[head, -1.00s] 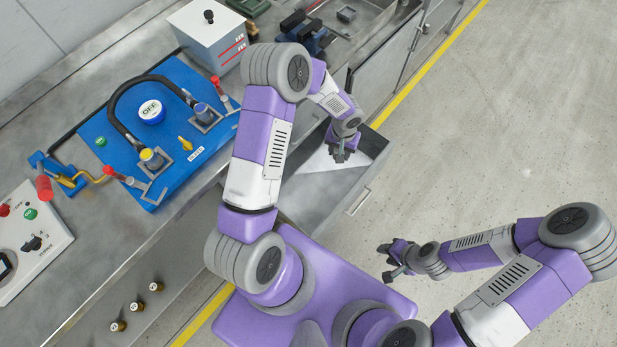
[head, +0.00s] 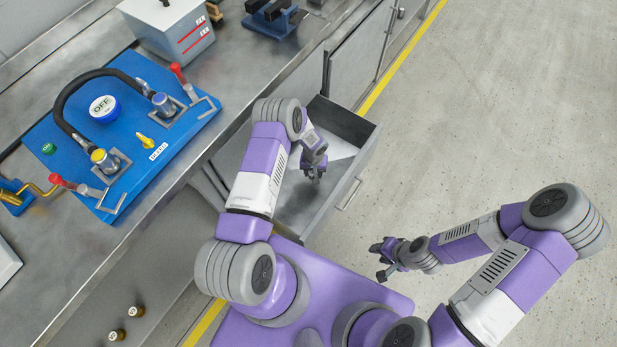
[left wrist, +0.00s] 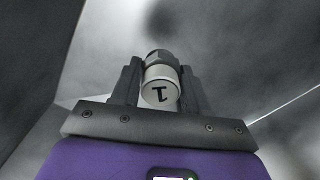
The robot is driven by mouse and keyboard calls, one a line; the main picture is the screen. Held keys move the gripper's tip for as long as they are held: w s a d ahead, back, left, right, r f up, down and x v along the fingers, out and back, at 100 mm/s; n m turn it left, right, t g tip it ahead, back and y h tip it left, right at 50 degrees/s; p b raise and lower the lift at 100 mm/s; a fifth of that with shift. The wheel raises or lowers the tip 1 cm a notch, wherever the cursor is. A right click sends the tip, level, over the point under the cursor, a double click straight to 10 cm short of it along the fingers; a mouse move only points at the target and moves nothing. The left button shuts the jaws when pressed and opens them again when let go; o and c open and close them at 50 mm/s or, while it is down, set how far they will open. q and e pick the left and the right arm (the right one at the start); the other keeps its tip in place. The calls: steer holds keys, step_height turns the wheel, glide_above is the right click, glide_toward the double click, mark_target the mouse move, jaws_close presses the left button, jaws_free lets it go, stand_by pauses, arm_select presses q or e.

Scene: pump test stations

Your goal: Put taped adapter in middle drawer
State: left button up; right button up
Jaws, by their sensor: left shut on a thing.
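The taped adapter (left wrist: 160,88) is a grey metal cylinder with a white band marked "1", shown upside down. My left gripper (left wrist: 160,80) is shut on it, one finger on each side. In the head view my left gripper (head: 314,174) is over or inside an open grey drawer (head: 352,178). The adapter's height above the drawer floor cannot be told, and it is hard to make out there. My right gripper (head: 380,262) is open and empty above the floor, to the right of the drawer.
The bench (head: 205,150) carries a blue pump panel (head: 110,140) with a black hose and red-handled levers. A grey box (head: 170,30) stands behind it. A pale sheet-like patch (head: 335,145) shows in the drawer. The floor at right is clear.

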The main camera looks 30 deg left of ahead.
arm_select(q)
step_height(320, 180, down, 5)
steer(key=shift+b, duration=0.95)
steer(key=shift+f, duration=0.15)
steer(key=shift+f, duration=0.15)
steer(key=o, duration=1.2)
steer(key=shift+r, duration=0.2)
step_height(320, 180, up, 12)
steer(key=p, duration=0.4)
